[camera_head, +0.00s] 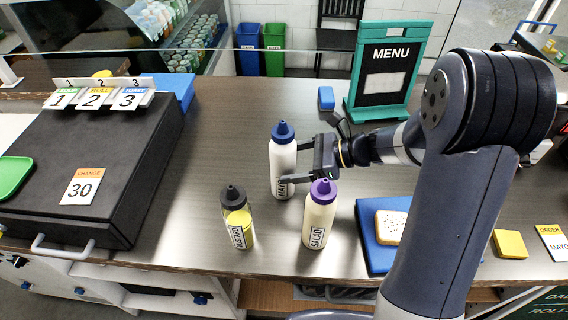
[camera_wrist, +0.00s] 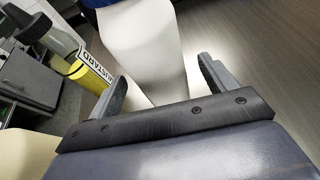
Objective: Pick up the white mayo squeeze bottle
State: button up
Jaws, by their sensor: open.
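The white mayo bottle (camera_head: 284,168) with a blue cap stands upright on the steel counter; its label is partly hidden by a finger. My gripper (camera_head: 305,150) is open, level with the bottle's body and just to its right. In the wrist view, the white bottle (camera_wrist: 147,50) rises between the two spread fingers of my gripper (camera_wrist: 163,78). I cannot tell whether either finger touches it.
A salad bottle (camera_head: 319,220) with a purple cap stands close in front of my gripper. A mustard bottle (camera_head: 237,222) stands front left. A blue board with bread (camera_head: 390,226) lies right. The menu stand (camera_head: 386,68) is behind; counter left of the mayo is clear.

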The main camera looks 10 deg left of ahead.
aim_at(290, 131)
jog(key=shift+x, duration=1.5)
jog(key=shift+s+r, duration=0.1)
jog(key=shift+c, duration=0.4)
jog(key=c, duration=1.2)
jog(key=shift+r, duration=0.15)
notch_tip(290, 131, up, 10)
jog(key=shift+f, duration=0.1)
